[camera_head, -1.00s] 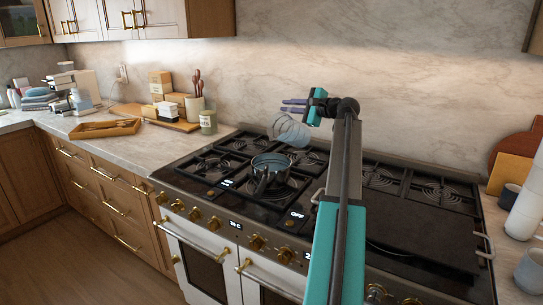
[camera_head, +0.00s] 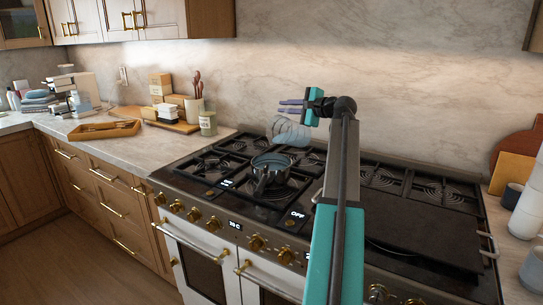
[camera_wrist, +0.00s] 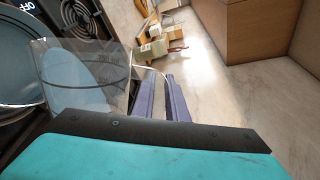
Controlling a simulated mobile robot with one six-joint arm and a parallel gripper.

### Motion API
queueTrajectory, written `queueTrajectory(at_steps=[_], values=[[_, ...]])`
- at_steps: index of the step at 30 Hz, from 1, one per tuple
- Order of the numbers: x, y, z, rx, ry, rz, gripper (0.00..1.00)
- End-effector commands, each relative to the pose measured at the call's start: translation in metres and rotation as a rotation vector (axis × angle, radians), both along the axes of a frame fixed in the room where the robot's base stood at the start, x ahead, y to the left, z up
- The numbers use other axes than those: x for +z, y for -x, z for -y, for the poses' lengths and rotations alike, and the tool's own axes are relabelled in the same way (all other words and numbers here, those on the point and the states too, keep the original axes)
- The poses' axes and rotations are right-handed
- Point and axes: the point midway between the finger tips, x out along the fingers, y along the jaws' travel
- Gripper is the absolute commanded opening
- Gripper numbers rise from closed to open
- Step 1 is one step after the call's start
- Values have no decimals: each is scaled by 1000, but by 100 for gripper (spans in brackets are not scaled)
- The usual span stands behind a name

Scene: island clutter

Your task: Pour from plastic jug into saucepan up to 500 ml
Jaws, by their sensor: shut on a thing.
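The clear plastic jug (camera_head: 290,131) is held in the air above the back of the stove, tilted toward the saucepan. Pale blue shows inside the pan and in the jug's lower part. I cannot make out a stream or read the liquid level.
Black grates (camera_head: 212,163) surround the pan, and a dark griddle (camera_head: 420,232) lies to the right. A wooden tray (camera_head: 104,130), a jar (camera_head: 208,124) and boxes stand on the left counter. White cups stand at the far right.

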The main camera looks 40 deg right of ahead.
Motion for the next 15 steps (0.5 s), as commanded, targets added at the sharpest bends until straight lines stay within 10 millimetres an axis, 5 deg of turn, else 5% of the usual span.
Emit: queueTrajectory(at_steps=[15], values=[[-4,0,-7,0,56,-5,0]])
